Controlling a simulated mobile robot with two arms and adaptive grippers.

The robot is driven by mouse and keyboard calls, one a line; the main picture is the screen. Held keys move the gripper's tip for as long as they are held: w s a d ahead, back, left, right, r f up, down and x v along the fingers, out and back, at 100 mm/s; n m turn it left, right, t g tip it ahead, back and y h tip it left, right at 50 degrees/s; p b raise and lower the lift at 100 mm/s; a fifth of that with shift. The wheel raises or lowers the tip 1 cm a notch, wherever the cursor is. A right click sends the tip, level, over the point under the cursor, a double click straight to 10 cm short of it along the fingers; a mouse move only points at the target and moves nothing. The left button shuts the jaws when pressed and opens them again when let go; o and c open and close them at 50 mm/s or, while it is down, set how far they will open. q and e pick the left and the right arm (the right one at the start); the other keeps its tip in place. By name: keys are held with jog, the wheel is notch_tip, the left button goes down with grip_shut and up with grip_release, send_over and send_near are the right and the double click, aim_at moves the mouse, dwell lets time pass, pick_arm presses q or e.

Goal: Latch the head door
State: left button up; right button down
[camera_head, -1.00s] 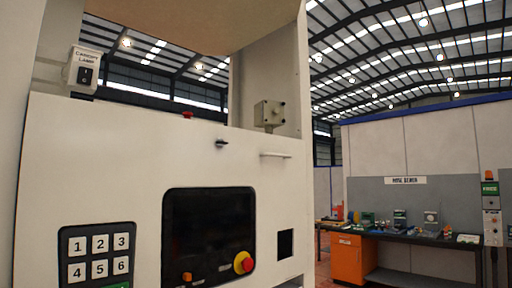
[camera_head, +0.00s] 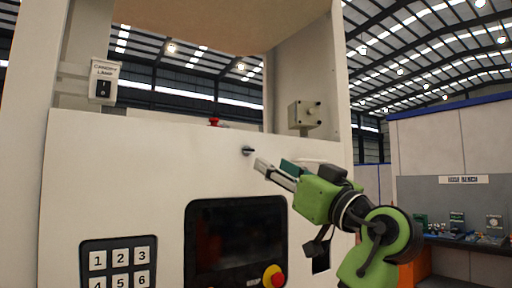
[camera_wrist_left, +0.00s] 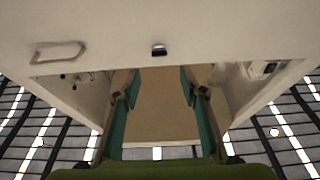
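The head door (camera_head: 130,180) is a large white panel and looks shut in the head view. A small dark latch knob (camera_head: 248,151) is near its upper edge, and a pale bar handle (camera_head: 318,161) is partly behind my gripper. The latch knob (camera_wrist_left: 159,49) and the handle (camera_wrist_left: 57,51) also show in the left wrist view. My left gripper (camera_head: 274,168) is just below and right of the knob, apart from it as far as I can see. Its teal-padded fingers (camera_wrist_left: 155,98) are spread with nothing between them. My right gripper is not in view.
Below the latch are a dark screen (camera_head: 235,240), a red and yellow stop button (camera_head: 274,276) and a number keypad (camera_head: 118,265). A lamp switch box (camera_head: 104,83) is at upper left, a grey box (camera_head: 306,115) at upper right. A workbench (camera_head: 462,243) stands far right.

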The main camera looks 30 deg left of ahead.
aim_at(250, 151)
pick_arm(q)
jog(key=p+x, duration=0.4)
jog(key=x, duration=0.4)
jog(key=shift+w+a+r, duration=0.1)
jog(key=shift+w+r, duration=0.05)
jog(key=shift+r, duration=0.05)
jog(key=shift+w+a+r, duration=0.15)
jog(key=shift+w+a, duration=0.05)
jog(key=shift+a, duration=0.4)
jog(key=c, duration=1.1)
